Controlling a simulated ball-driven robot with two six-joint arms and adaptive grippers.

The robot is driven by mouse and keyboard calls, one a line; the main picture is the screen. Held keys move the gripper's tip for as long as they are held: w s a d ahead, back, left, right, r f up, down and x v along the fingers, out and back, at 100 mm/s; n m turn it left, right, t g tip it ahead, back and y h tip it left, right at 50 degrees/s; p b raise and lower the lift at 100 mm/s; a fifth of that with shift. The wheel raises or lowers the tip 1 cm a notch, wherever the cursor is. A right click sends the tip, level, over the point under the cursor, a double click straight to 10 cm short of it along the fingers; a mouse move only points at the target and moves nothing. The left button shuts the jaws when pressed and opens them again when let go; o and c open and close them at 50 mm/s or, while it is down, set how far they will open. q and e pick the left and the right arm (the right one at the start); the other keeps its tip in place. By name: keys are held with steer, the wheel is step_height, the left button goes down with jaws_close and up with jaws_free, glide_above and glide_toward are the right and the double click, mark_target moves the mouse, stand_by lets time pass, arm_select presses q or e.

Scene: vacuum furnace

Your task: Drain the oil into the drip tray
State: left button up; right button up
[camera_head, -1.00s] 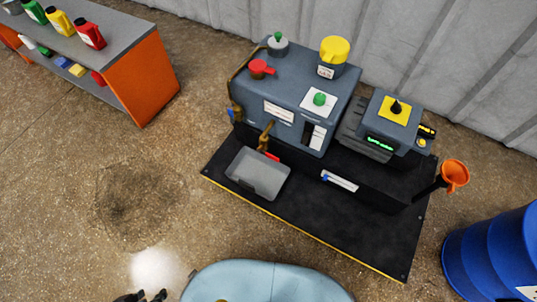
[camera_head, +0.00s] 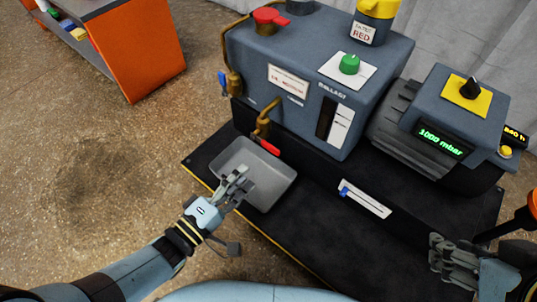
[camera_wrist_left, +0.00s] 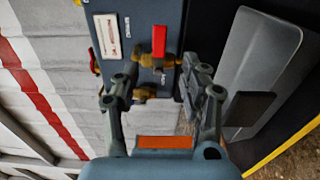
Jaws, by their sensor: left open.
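The grey drip tray (camera_head: 279,186) sits on the black platform below the brass drain spout (camera_head: 263,125) of the pump. A red lever (camera_head: 269,147) extends to the right from the spout's valve. My left gripper (camera_head: 236,178) is open and empty, and appears over the tray, covering part of it. In the left wrist view, the red lever (camera_wrist_left: 159,40) and brass valve (camera_wrist_left: 152,62) lie beyond the open fingers (camera_wrist_left: 160,92), with the tray (camera_wrist_left: 265,50) to the right. My right gripper (camera_head: 448,255) is at the lower right; its jaw opening is unclear. No oil flow shows.
The blue-grey pump (camera_head: 300,45) stands above the platform (camera_head: 335,235), with a second brass valve (camera_head: 233,85) at its left. A unit reading 1000 mbar (camera_head: 450,115) is at right. An orange-sided shelf (camera_head: 135,50) stands upper left. Open floor lies left.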

mark_target(270, 150)
arm_select(q)
steer(key=b+x, duration=0.2)
steer(key=x, duration=0.7)
steer(key=shift+w+d+f, duration=0.1)
steer(key=shift+w, duration=0.05)
steer(key=shift+b+x, duration=0.45)
steer(key=shift+x, duration=0.35)
arm_select(e)
steer(key=shift+s+a+f+t, duration=0.1)
steer(key=shift+s+f+t, duration=0.1)
steer(key=shift+f+t, duration=0.7)
steer(key=shift+s+a+f+t, duration=0.1)
steer(key=shift+s+f+t, duration=0.05)
steer(key=shift+f+t, duration=0.75)
steer(key=shift+r, duration=0.1)
arm_select(q)
jaws_close()
